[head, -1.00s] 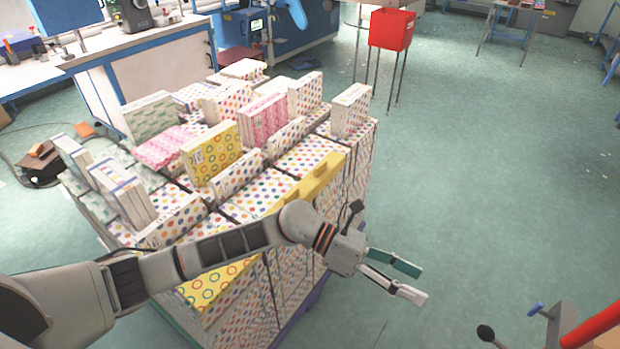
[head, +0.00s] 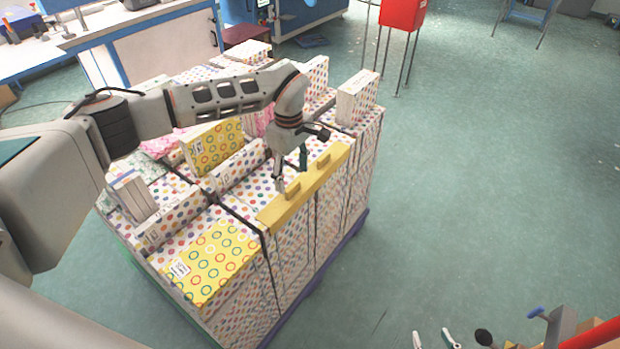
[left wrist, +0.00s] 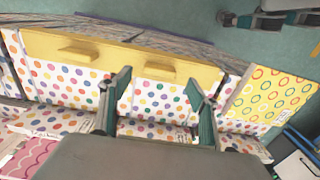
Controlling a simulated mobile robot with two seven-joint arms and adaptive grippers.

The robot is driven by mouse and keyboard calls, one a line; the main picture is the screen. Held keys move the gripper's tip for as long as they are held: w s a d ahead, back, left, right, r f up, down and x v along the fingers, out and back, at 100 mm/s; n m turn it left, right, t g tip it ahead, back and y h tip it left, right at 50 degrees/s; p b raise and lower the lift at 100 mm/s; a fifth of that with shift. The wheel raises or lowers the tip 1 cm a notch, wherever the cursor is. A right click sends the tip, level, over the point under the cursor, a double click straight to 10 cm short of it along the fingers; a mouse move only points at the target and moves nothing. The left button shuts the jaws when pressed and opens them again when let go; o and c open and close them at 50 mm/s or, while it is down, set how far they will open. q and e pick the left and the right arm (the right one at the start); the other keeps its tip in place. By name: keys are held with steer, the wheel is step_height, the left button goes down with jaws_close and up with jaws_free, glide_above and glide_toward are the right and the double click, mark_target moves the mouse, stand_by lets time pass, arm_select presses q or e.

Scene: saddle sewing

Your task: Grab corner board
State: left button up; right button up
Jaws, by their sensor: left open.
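The yellow corner board (head: 308,188) lies along the top right edge of the stack of patterned boxes. It has two raised handle blocks. In the left wrist view the board (left wrist: 120,50) crosses the top of the picture. My left gripper (head: 291,170) points down, open and empty, just above and beside the board. In the left wrist view the open fingers (left wrist: 158,80) are spread near the board's inner edge, with no clear contact. My right gripper (head: 433,339) shows only its two separated fingertips at the bottom edge, open and away from the stack.
Upright boxes, including a yellow ringed one (head: 213,147), stand on the stack (head: 230,215) behind the left gripper. A red box on legs (head: 402,13) stands beyond. Handles and a red bar (head: 590,333) are at bottom right. The green floor at right is clear.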

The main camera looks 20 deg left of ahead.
mark_target(293, 186)
arm_select(q)
steer(key=shift+d+f+p, duration=0.1)
steer(key=shift+f+p, duration=0.3)
steer(key=shift+f, duration=2.2)
steer(key=c, duration=1.4)
